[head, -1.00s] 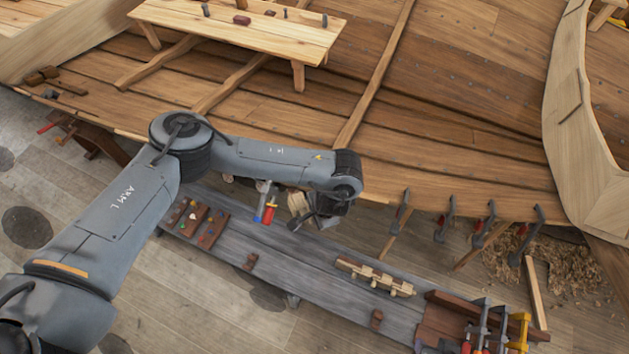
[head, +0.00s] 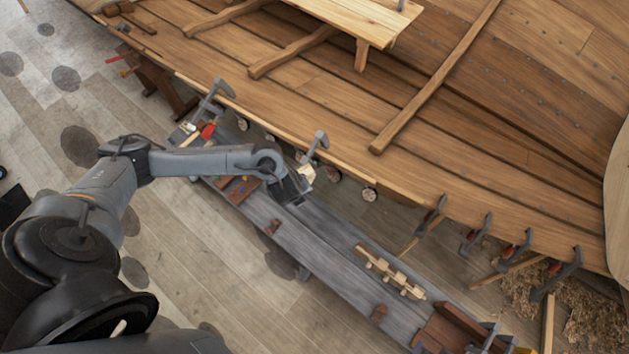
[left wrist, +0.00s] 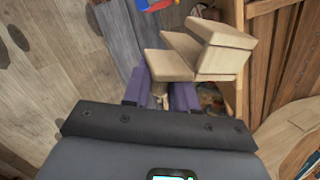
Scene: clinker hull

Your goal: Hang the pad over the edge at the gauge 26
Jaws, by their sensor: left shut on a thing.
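My left gripper (left wrist: 160,95) is shut on a pale wooden pad (left wrist: 205,50), which shows a stepped, folded shape beyond the fingers in the left wrist view. In the head view the pad (head: 307,174) is a small pale piece beside my left gripper (head: 298,194), close to the hull's plank edge (head: 412,203). I cannot tell whether the pad touches the edge. My right gripper is not in view.
A grey clamp (head: 316,146) stands on the edge by the pad, and another (head: 214,98) farther left. Several clamps (head: 471,236) line the edge at right. A long grey bench (head: 335,255) with a wooden block rack (head: 388,272) lies below.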

